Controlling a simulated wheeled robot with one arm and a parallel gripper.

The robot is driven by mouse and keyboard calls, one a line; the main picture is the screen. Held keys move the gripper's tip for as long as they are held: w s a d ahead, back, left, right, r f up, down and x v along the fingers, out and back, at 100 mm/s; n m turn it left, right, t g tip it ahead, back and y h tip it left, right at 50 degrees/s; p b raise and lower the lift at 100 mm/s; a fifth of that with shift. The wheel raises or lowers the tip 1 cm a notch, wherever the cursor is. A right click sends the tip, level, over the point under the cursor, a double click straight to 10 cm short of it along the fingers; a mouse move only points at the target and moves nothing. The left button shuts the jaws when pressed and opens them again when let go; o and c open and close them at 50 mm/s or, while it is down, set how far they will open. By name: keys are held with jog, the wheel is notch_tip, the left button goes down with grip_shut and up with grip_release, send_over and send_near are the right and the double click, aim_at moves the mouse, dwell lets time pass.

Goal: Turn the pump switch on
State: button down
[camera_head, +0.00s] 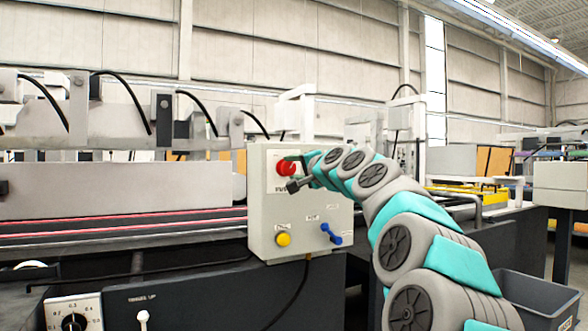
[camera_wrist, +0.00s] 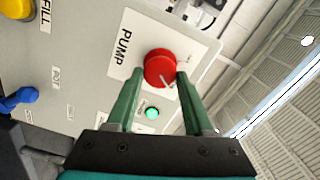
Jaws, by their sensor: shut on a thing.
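The pump switch (camera_head: 286,169) is a round red knob on the upper part of a light grey control box. In the wrist view the knob (camera_wrist: 160,66) has a short white pointer line near its lower right rim, and a PUMP label (camera_wrist: 124,50) is beside it. My gripper (camera_head: 291,172) reaches the knob from the right. In the wrist view its green fingers (camera_wrist: 160,78) are on either side of the knob, shut on it. A small green lamp (camera_wrist: 152,113) glows on the panel between the fingers.
The control box (camera_head: 262,210) also carries a yellow button (camera_head: 283,239) and a blue lever (camera_head: 331,234), both below the red knob. A dark cable hangs under the box. A dial (camera_head: 74,322) is at the lower left. A grey bin (camera_head: 540,298) stands at the lower right.

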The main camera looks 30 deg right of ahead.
dwell(0.3)
jog(key=shift+c, duration=1.5)
grip_release()
jog(key=s+b, duration=0.1)
jog(key=s, duration=0.6)
jog(key=shift+s+d, duration=0.2)
jog(key=shift+s, duration=0.2)
